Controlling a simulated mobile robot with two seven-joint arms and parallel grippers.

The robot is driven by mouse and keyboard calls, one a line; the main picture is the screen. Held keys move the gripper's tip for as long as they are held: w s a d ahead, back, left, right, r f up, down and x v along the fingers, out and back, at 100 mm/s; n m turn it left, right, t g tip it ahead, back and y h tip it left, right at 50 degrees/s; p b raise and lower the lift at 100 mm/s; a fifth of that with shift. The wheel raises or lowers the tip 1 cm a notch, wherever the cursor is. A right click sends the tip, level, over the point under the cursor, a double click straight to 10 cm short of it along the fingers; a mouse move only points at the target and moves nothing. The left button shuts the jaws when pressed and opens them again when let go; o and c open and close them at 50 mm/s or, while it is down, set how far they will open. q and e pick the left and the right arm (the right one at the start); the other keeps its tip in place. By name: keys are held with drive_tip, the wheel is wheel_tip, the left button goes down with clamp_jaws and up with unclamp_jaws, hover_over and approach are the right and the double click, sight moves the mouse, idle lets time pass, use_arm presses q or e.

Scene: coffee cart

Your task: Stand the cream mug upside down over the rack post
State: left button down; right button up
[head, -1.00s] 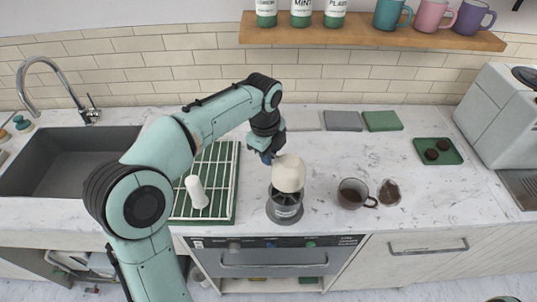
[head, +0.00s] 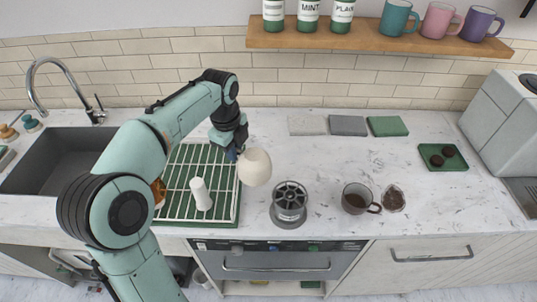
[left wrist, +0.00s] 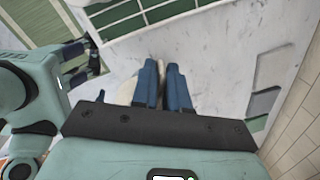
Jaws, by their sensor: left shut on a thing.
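The cream mug (head: 255,168) hangs in the air just right of the rack in the head view. No opening shows from above, so it looks mouth-down. My left gripper (head: 236,150) is shut on it from the upper left and hides part of it. In the left wrist view the blue fingers (left wrist: 160,85) cover most of the mug (left wrist: 126,93). The white rack post (head: 201,194) stands bare on the wire rack (head: 175,214), left of and lower in the picture than the mug. A teal arm part with dark fingers (left wrist: 78,62), apparently my right gripper, shows at the wrist view's left.
A grey rinser (head: 289,203) stands right of the rack. A glass mug of coffee (head: 356,199) and a small dish of grounds (head: 393,199) are further right. Coasters (head: 347,126) lie at the back. The sink (head: 60,158) is left.

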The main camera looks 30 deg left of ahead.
use_arm(q)
drive_tip(key=s+a+r+n, duration=0.1)
drive_tip(key=s+a+n, duration=0.1)
drive_tip(key=s+a, duration=1)
drive_tip(key=shift+w+a+f+b, duration=0.2)
drive_tip(key=shift+f+b, duration=1.35)
drive_tip(key=shift+f, duration=0.8)
drive_tip(key=shift+w+a+f+b, duration=0.15)
drive_tip(key=shift+f+b, duration=1.4)
drive_tip(key=shift+f, duration=0.8)
use_arm(e)
drive_tip(key=s+f, duration=0.5)
drive_tip(key=f, duration=0.3)
drive_tip(key=shift+s+g, duration=0.3)
drive_tip(key=shift+s, duration=0.05)
use_arm(q)
drive_tip(key=shift+d+f, duration=0.1)
drive_tip(key=shift+f, duration=0.2)
use_arm(e)
drive_tip(key=shift+f, duration=0.1)
use_arm(q)
drive_tip(key=c, duration=1.1)
unclamp_jaws()
drive_tip(key=shift+o, duration=0.2)
